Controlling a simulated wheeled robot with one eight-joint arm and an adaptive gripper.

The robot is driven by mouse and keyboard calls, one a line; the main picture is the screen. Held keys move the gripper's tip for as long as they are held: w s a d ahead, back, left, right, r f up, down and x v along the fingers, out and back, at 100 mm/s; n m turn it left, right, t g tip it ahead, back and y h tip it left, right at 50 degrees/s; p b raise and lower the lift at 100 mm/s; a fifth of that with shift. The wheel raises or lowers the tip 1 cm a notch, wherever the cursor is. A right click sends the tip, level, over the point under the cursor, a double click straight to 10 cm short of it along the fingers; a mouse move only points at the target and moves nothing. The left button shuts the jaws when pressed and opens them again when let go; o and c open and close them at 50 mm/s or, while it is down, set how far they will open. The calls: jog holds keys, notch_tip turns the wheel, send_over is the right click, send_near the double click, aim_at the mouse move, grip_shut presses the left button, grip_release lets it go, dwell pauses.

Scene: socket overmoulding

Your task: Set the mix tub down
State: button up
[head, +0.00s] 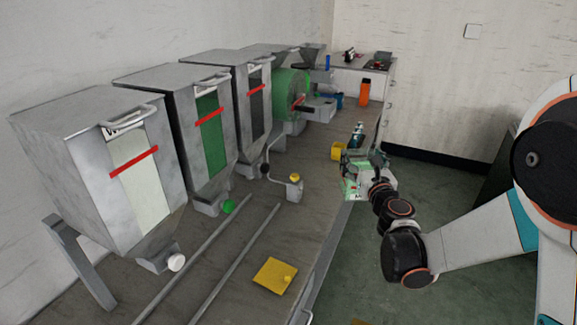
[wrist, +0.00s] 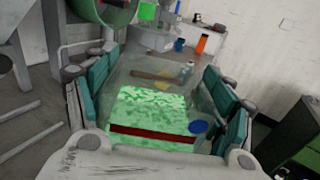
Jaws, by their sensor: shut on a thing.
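The mix tub (wrist: 150,105) is a clear box with light green granules inside and a dark red band across its near side. In the wrist view it sits between the teal pads of my gripper (wrist: 160,92), which is shut on it. A small blue round spot shows at its near right. In the head view the tub (head: 352,188) and my gripper (head: 376,165) are at the bench's right edge, partly hidden by my wrist. I cannot tell whether the tub touches the bench (head: 250,240).
Grey hoppers (head: 85,160) line the back of the bench, with a green drum (head: 290,90) beyond them. Two rails (head: 235,262) and a yellow plate (head: 275,275) are in front. A yellow block (head: 338,151), an orange bottle (head: 364,92) and a blue cup (head: 338,101) stand farther along.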

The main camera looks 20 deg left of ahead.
jog(key=s+a+r+n+g+y, duration=0.1)
jog(key=s+a+n+y, duration=0.1)
jog(key=a, duration=0.6)
jog(key=s+a+r+n+g+y, duration=0.1)
jog(key=s+a+g+y, duration=0.1)
jog(key=a, duration=0.7)
notch_tip(320, 180, down, 20)
jog(key=b, duration=0.6)
jog(key=shift+w+f, duration=0.1)
jog(key=o, duration=1.6)
jog(key=shift+f+b, duration=0.1)
jog(key=shift+b, duration=0.25)
jog(key=o, duration=0.4)
jog(key=shift+o, duration=0.2)
